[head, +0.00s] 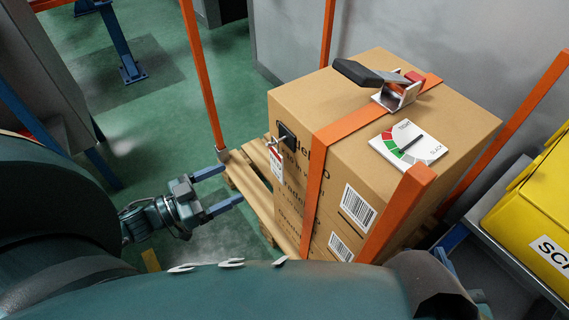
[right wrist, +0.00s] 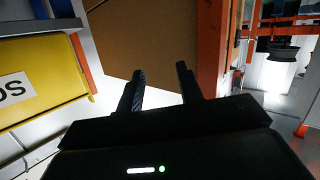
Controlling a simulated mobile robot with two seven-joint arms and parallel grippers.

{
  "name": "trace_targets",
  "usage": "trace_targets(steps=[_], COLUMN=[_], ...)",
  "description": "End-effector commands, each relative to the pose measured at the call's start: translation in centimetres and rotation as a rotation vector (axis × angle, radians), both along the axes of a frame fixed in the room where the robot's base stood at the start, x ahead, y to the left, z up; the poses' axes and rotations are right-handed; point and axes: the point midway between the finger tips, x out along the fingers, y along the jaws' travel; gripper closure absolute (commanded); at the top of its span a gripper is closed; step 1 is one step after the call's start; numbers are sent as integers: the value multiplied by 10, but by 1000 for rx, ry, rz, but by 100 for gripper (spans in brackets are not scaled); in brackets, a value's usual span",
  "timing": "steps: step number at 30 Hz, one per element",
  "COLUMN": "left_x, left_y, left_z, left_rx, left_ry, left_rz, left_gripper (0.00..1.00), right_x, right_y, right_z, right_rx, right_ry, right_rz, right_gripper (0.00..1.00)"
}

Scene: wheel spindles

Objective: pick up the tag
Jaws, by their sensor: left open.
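The tag (head: 277,166) is a small white and red card in the head view. It hangs on the left face of the tall cardboard box (head: 287,102), just below a small black fitting (head: 287,136). My left gripper (head: 231,185) is open and empty, its two blue-grey fingers pointing right toward the box. It is to the left of the tag and slightly lower in the picture, apart from it. In the right wrist view my right gripper (right wrist: 160,75) has its fingers apart with nothing between them, facing a brown cardboard surface (right wrist: 150,35). The tag is not visible there.
An orange strap (head: 318,180) with a metal buckle (head: 393,92) runs over the box, beside a gauge card (head: 408,144). Orange posts (head: 203,80) stand around the wooden pallet (head: 262,195). A yellow bin (head: 535,215) is at right. Green floor (head: 165,120) is open at left.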

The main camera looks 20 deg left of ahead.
Motion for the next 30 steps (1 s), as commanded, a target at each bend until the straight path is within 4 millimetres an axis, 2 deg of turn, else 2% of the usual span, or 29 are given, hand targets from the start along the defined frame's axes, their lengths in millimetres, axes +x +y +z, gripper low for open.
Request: trace_targets(steps=[9, 17, 25, 30], left_x=[48, 64, 96, 102], left_y=[-33, -45, -67, -71], left_z=[1, 4, 12, 13], left_rx=[-2, -1, 0, -1], left_ry=[-5, -4, -5, -1], left_rz=[1, 1, 2, 2], left_gripper=[20, 20, 20, 20], right_x=[3, 3, 3, 3], right_y=[3, 4, 6, 7], right_z=[-1, 0, -1, 2], right_rx=[5, 8, 13, 13], right_ry=[-78, -107, -165, -188], right_rz=[10, 13, 22, 31], right_gripper=[64, 64, 64, 64])
